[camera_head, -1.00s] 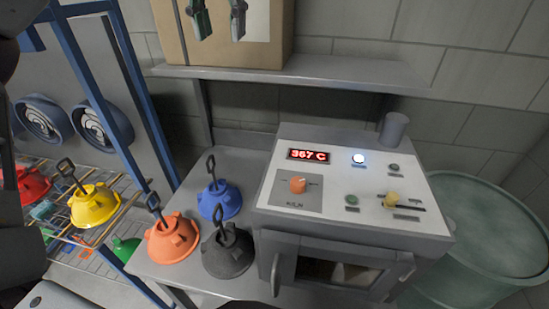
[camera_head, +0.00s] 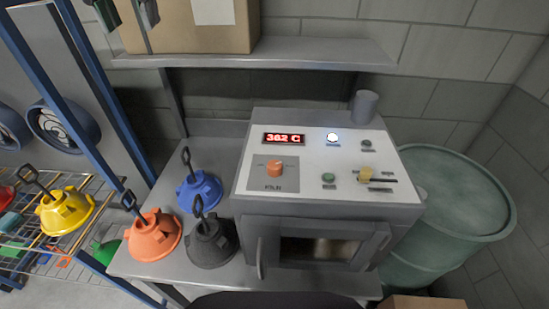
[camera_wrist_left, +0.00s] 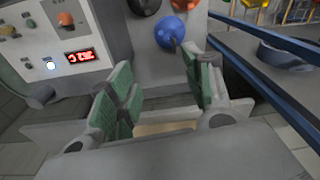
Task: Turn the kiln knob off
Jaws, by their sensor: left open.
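The kiln (camera_head: 330,205) stands on the grey bench, with a sloped white control panel. Its orange knob (camera_head: 275,168) is on the left of the panel above the KILN label; the pointer direction is too small to tell. The knob also shows in the left wrist view (camera_wrist_left: 66,19). The red display (camera_head: 284,139) is lit and seems to read 362 C. My left gripper (camera_head: 127,15) is at the top left, cut by the picture edge, open and empty, far from the knob. Its green-padded fingers (camera_wrist_left: 160,90) are spread in the left wrist view. My right gripper is out of view.
Blue (camera_head: 199,190), orange (camera_head: 154,236) and black (camera_head: 211,243) hoods stand on the bench left of the kiln. A shelf (camera_head: 300,55) with a cardboard box (camera_head: 190,32) runs above. A green drum (camera_head: 455,195) stands at right. Another control, a yellow slider (camera_head: 366,174), is on the panel.

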